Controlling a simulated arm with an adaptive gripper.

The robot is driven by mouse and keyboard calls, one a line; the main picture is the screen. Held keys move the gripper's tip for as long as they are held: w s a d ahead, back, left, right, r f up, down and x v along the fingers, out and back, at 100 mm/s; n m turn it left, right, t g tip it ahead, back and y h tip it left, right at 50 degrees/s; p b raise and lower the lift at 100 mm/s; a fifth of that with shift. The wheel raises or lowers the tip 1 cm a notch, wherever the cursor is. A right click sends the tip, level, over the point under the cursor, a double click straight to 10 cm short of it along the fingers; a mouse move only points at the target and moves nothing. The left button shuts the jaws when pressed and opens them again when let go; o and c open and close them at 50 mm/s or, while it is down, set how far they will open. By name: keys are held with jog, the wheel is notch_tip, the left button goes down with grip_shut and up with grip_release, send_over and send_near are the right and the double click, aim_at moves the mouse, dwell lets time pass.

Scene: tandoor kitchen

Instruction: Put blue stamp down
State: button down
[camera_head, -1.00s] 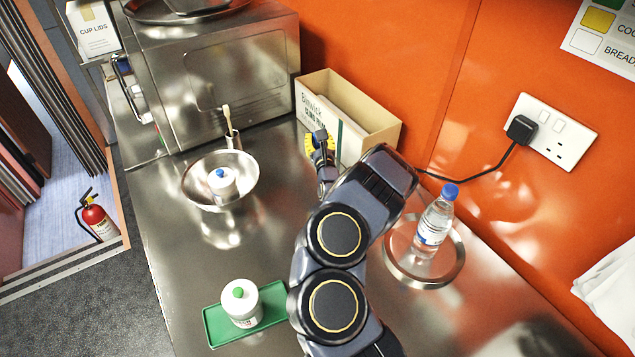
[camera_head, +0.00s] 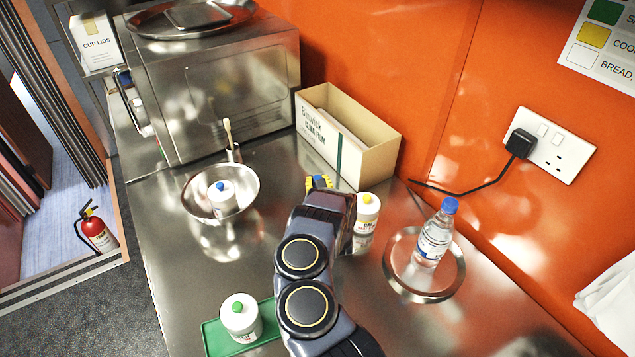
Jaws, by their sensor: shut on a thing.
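My gripper (camera_head: 320,182) is mostly hidden behind my own arm; only a yellow ridged part shows at the arm's far end, in front of the cardboard box. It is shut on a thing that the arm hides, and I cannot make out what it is. I see no clear blue stamp. A white pot with a blue knob (camera_head: 222,197) stands in the steel bowl (camera_head: 246,180), left of my gripper and apart from it. The steel counter (camera_head: 180,270) lies below my arm.
A yellow-topped white pot (camera_head: 366,222) stands just right of my arm. A water bottle (camera_head: 435,238) stands on a round steel tray (camera_head: 400,283). A green-topped pot (camera_head: 240,317) stands on a green tray (camera_head: 215,340). The open cardboard box (camera_head: 378,165) is behind.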

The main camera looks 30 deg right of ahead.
jog(key=shift+f, duration=0.25)
jog(key=c, duration=0.9)
grip_release()
jog(key=shift+f, duration=0.1)
